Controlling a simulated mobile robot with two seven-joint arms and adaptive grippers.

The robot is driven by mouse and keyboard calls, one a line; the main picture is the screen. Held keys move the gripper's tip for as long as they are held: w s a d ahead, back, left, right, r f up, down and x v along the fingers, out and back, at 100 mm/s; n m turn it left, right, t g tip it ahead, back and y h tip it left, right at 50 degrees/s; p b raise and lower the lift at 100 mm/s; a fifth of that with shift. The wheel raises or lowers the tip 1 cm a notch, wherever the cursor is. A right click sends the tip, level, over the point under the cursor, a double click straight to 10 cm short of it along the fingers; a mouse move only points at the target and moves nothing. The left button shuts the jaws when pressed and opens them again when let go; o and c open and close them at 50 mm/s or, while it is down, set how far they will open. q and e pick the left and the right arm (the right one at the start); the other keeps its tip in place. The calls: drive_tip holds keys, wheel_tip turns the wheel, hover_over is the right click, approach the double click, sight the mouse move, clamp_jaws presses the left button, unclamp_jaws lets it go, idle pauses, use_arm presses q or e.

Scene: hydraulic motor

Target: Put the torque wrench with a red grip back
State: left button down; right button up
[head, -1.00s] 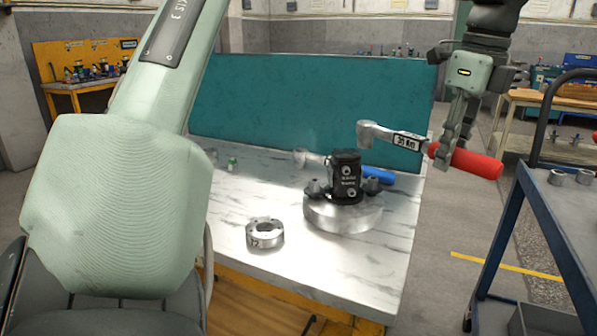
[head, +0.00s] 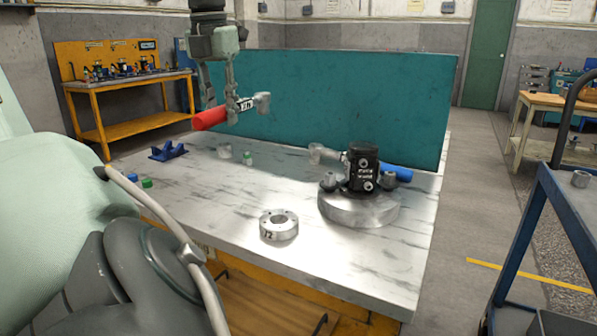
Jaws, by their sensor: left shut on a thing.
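The torque wrench with the red grip (head: 211,118) is in the air above the far left part of the marble-topped table. Its grip points left and its metal head points right. My left gripper (head: 230,98) comes down from the top of the view and is shut on the wrench near the inner end of the grip. A blue holder (head: 168,151) stands on the table at the far left, below and left of the wrench, and looks empty. My right gripper is out of view.
A black motor (head: 362,168) stands on a round metal base (head: 358,207). A wrench with a blue grip (head: 396,173) lies behind it. A metal ring (head: 279,225) sits in front. A teal panel (head: 340,105) rises along the back edge. A blue cart (head: 545,215) stands right.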

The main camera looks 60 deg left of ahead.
use_arm(q)
wheel_tip(320, 180, down, 3)
drive_tip(key=s+a+m, duration=0.1)
drive_tip(key=s+m, duration=0.1)
drive_tip(key=s, duration=0.1)
drive_tip(key=w+f, duration=0.2)
drive_tip(key=w, duration=0.1)
drive_tip(key=w+f+p, duration=0.1)
drive_tip(key=w+f, duration=0.1)
drive_tip(key=w, duration=0.2)
drive_tip(key=w+f, duration=0.3)
drive_tip(key=w, duration=0.1)
drive_tip(key=shift+w+a, duration=0.2)
drive_tip(key=shift+a, duration=0.2)
drive_tip(key=shift+w+f, duration=0.1)
drive_tip(key=shift+f, duration=1.95)
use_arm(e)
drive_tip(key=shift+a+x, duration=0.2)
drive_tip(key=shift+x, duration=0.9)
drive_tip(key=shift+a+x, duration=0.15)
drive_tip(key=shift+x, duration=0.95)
use_arm(q)
drive_tip(key=shift+f, duration=0.1)
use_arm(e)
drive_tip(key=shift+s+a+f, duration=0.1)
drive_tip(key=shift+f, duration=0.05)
use_arm(q)
drive_tip(key=shift+f, duration=0.1)
